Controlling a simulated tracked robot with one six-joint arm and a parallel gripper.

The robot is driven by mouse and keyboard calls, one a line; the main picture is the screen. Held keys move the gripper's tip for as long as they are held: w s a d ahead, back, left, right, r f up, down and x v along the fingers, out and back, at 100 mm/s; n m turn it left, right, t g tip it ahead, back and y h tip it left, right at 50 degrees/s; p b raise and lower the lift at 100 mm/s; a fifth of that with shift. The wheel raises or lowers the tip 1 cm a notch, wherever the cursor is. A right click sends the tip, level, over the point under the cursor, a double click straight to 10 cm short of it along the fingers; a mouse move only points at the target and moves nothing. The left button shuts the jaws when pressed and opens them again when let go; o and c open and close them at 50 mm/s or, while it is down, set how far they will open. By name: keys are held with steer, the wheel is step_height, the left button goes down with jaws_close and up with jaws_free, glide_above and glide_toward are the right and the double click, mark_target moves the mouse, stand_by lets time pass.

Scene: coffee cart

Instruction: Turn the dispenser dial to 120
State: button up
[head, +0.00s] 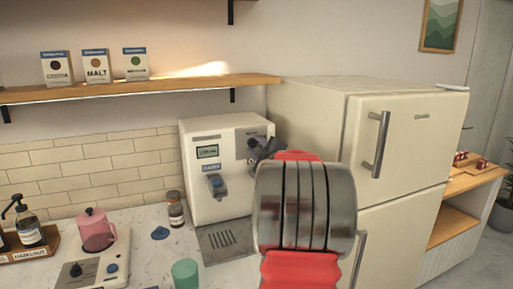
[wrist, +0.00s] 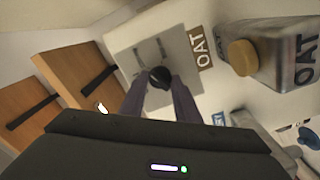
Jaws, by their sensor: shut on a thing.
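The dispenser (head: 226,195) is a cream machine with a small green display (head: 207,152); its digits are too small to read. Its dial (wrist: 159,76) is a dark round knob on a light grey panel (wrist: 130,65) in the wrist view, beside an OAT label. My gripper (wrist: 160,86) has its two dark fingers shut on the dial, one on each side. In the head view, my gripper (head: 262,152) is at the upper right of the dispenser front, and my wrist and arm hide part of that area. The dial's exact setting cannot be read.
A cream fridge (head: 400,140) stands right of the dispenser. A small jar (head: 175,209) and a green cup (head: 186,274) stand on the counter. A scale (head: 95,268) holds a pink pitcher (head: 96,232). A shelf (head: 150,88) with several boxes runs above.

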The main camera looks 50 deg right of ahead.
steer(key=shift+a+f+n, duration=0.1)
steer(key=shift+f+n, duration=0.05)
steer(key=shift+n, duration=0.35)
steer(key=o, duration=1)
steer(key=shift+o, duration=0.2)
steer(key=v, duration=1.3)
steer(key=shift+s+a, duration=0.2)
steer(key=shift+s, duration=0.1)
